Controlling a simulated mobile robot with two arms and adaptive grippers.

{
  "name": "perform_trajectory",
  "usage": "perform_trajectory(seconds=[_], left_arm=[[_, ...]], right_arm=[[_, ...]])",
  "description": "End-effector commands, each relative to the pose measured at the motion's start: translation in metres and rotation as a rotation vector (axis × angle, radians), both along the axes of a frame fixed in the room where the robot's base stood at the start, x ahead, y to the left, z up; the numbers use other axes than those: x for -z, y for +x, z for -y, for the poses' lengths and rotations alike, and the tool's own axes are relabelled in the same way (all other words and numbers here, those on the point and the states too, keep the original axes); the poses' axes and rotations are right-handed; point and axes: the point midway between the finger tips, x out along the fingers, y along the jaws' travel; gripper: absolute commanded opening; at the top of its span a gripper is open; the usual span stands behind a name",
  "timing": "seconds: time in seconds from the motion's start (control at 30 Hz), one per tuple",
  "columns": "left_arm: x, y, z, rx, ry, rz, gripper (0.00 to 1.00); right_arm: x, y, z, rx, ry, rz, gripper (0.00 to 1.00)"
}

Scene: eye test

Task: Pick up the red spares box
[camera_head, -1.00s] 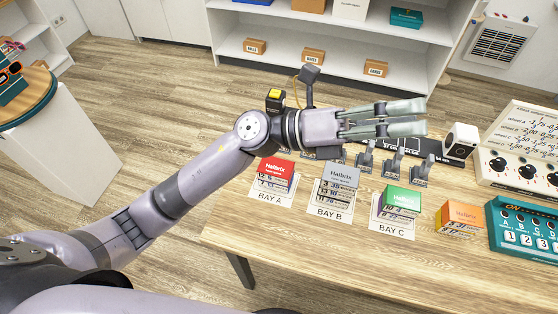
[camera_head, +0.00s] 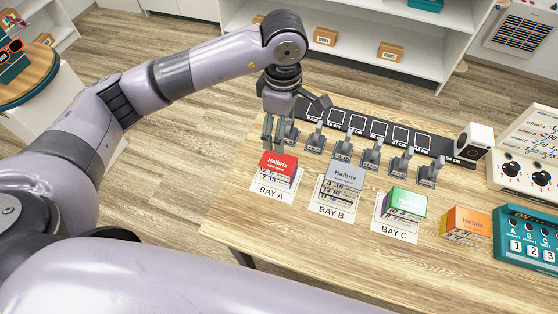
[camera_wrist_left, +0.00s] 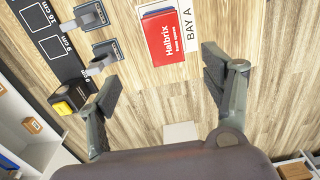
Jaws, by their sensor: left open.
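The red spares box (camera_head: 279,163), marked Halbrix, sits on the white BAY A card (camera_head: 262,197) on the wooden table. My left gripper (camera_head: 273,130) points down just behind it, its fingers close to the box's far edge in the head view. In the left wrist view, the red box (camera_wrist_left: 163,37) lies at the top, ahead of the spread fingers. My left gripper (camera_wrist_left: 161,82) is open there, with bare table between its fingertips. The box is not between the fingers. My right gripper is not in view.
Right of the red box stand a grey box (camera_head: 344,176), a green box (camera_head: 407,202) and an orange box (camera_head: 467,222). Several grey clamp-like pieces (camera_head: 343,143) stand behind them along a black marked strip (camera_head: 440,148). A yellow-and-black device (camera_wrist_left: 72,97) is near one finger.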

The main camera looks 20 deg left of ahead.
Motion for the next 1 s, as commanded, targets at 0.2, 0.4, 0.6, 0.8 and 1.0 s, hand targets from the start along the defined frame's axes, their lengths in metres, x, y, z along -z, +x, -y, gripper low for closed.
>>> perform_trajectory(seconds=[0.2, 0.4, 0.6, 0.8, 1.0], left_arm=[[0.047, -0.002, 0.000, -0.001, -0.001, -0.007, 0.73], [0.080, -0.001, 0.001, -0.001, -0.004, -0.004, 0.73], [0.092, -0.002, 0.000, 0.000, -0.004, -0.003, 0.73], [0.118, -0.009, -0.007, 0.000, -0.003, -0.007, 0.73], [0.140, -0.007, -0.006, 0.001, -0.004, -0.002, 0.73]], right_arm=[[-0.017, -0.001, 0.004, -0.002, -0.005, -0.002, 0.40], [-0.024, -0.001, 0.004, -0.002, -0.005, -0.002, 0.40], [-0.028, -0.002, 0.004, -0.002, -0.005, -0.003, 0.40], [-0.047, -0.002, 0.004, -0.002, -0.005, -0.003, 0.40], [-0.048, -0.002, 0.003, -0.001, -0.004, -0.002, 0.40]])
